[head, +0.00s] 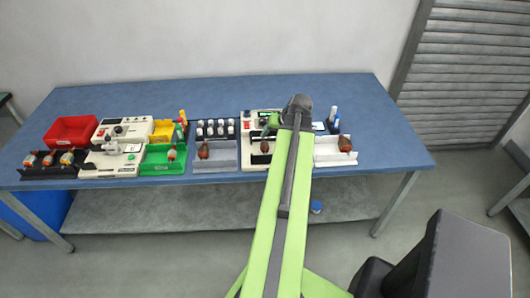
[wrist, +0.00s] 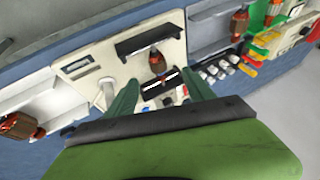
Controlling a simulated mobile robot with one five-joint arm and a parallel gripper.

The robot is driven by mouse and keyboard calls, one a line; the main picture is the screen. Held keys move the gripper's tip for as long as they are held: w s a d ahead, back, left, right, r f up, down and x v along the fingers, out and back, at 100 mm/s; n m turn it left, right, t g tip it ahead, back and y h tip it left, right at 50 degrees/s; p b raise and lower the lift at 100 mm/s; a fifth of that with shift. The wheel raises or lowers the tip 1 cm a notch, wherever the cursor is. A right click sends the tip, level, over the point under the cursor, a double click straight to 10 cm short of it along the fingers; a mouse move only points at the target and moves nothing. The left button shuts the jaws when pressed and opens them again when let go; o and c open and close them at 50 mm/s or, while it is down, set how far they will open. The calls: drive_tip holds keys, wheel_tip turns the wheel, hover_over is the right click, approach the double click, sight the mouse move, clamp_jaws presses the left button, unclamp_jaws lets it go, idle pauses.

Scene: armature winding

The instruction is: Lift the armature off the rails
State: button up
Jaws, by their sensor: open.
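The armature (wrist: 157,62), with a copper-brown body, sits on the white machine (wrist: 112,66) between two black rail pieces (wrist: 150,40) in the wrist view. In the head view the armature (head: 265,147) shows small beside my arm. My gripper (wrist: 159,77) is open, with its two green fingers spread to either side and the armature just beyond their tips, in line with the gap. I see no contact between fingers and armature. In the head view my gripper (head: 270,121) is over the machine, partly hidden by my arm.
Another armature (head: 204,150) lies in a grey tray to the left, and one (head: 345,143) in a white tray to the right. Several white-capped bottles (head: 215,128) stand left of the machine. The blue table's (head: 395,150) right end is clear.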

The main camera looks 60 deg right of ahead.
sight(266, 146)
drive_tip(key=b+x, duration=0.4)
drive_tip(key=x, duration=0.2)
drive_tip(key=shift+s+f, duration=0.1)
drive_tip(key=shift+f, duration=0.05)
drive_tip(key=b+x, duration=0.4)
drive_tip(key=x, duration=0.1)
drive_tip(key=shift+d+f, duration=0.15)
drive_tip(key=shift+d, duration=0.15)
drive_tip(key=shift+r, duration=0.2)
clamp_jaws()
